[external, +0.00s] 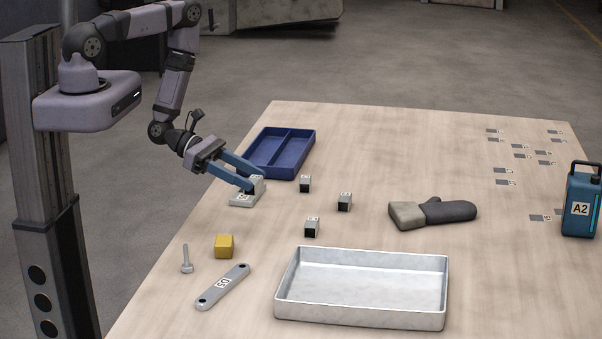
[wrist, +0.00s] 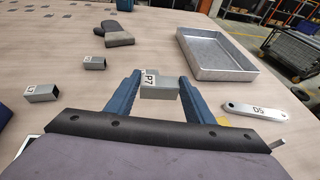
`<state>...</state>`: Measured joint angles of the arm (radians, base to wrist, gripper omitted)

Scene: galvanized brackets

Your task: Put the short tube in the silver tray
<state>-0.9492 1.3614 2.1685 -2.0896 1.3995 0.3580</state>
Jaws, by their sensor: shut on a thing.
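Three small square tubes with dark open ends stand apart on the table in the external view: a far one (external: 305,184), a right one (external: 344,202) and a near one (external: 312,228). Two labelled tubes show in the wrist view, one at left (wrist: 42,93) and one farther off (wrist: 95,63). The silver tray (external: 361,309) is empty at the front of the table; it also shows in the wrist view (wrist: 225,75). My gripper (external: 252,184) is shut on a grey stepped bracket (external: 240,199), labelled P7 in the wrist view (wrist: 160,91), low at the tabletop.
A blue divided tray (external: 265,168) lies just behind my gripper. A yellow block (external: 224,246), a bolt (external: 186,261) and a flat link labelled D5 (external: 222,287) lie front left. A glove (external: 445,212) and canister A2 (external: 580,222) are at right.

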